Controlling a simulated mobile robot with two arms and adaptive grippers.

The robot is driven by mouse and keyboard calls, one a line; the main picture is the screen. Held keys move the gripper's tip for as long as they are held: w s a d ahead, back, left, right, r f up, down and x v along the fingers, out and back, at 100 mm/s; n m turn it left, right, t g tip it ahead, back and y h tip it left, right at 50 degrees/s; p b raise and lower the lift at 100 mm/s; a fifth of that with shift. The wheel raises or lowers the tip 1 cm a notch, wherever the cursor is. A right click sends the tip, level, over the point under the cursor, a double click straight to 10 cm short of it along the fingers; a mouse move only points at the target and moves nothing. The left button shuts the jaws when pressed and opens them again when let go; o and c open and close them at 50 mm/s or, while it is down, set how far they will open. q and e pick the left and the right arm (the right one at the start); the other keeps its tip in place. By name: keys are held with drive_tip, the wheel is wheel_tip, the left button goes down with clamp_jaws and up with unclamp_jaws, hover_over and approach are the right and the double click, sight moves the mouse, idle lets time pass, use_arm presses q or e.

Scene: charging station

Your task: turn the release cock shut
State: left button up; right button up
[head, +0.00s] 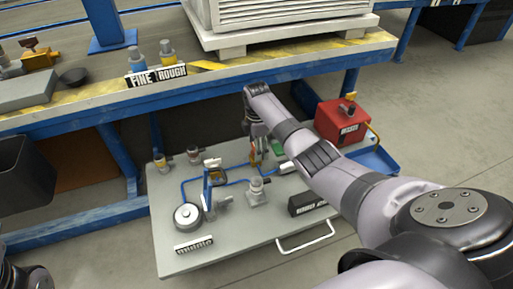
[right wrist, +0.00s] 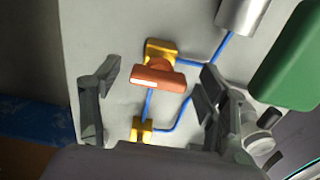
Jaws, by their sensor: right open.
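The release cock appears to be the brass fitting (right wrist: 160,50) with an orange lever handle (right wrist: 158,77) in the right wrist view. The handle lies crosswise in that picture, roughly square to the blue pipe below it. My right gripper (right wrist: 161,82) is open, with one finger on each side of the handle and visible gaps to both. In the head view my right gripper (head: 258,138) points down at the back of the grey panel (head: 180,262) and partly hides the cock. My left gripper is not in view; only a piece of my left arm shows at the bottom left corner.
A second brass fitting (right wrist: 141,130) sits nearby on the blue piping. A green block (right wrist: 290,65) and a metal cylinder (right wrist: 242,14) stand to the right. A red box (head: 340,122) is behind the panel's right side. The blue workbench edge (head: 90,118) overhangs behind.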

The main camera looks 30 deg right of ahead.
drive_tip(key=c, duration=1.2)
drive_tip(key=shift+o, duration=0.2)
